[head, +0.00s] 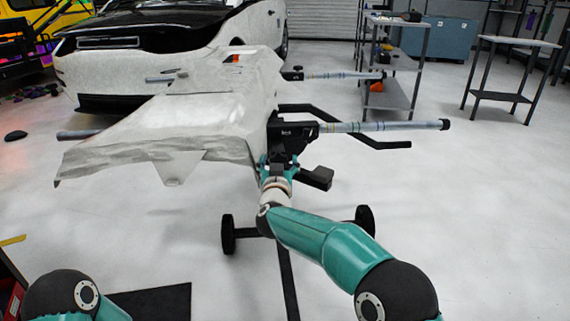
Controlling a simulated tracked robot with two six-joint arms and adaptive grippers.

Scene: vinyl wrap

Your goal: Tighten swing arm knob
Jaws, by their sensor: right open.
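A wheeled stand holds a white, creased vinyl-covered panel (165,135). A black swing arm bracket (297,130) sits at its near right end, with a grey-blue tube (375,126) reaching out to the right. My right gripper (275,163) is open just below and left of this bracket, close to dark parts there. The knob itself cannot be made out clearly; the gripper may hide it. I cannot tell whether the gripper touches anything. My left gripper is out of view; only part of my left arm shows at the bottom left.
A second tube (345,75) sticks out farther back. A bent black bar (350,131) runs beside the stand, whose black wheels (228,234) rest on the floor. A white car (165,50) stands behind. Shelving (395,95) and a small table (515,42) stand back right. The right floor is clear.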

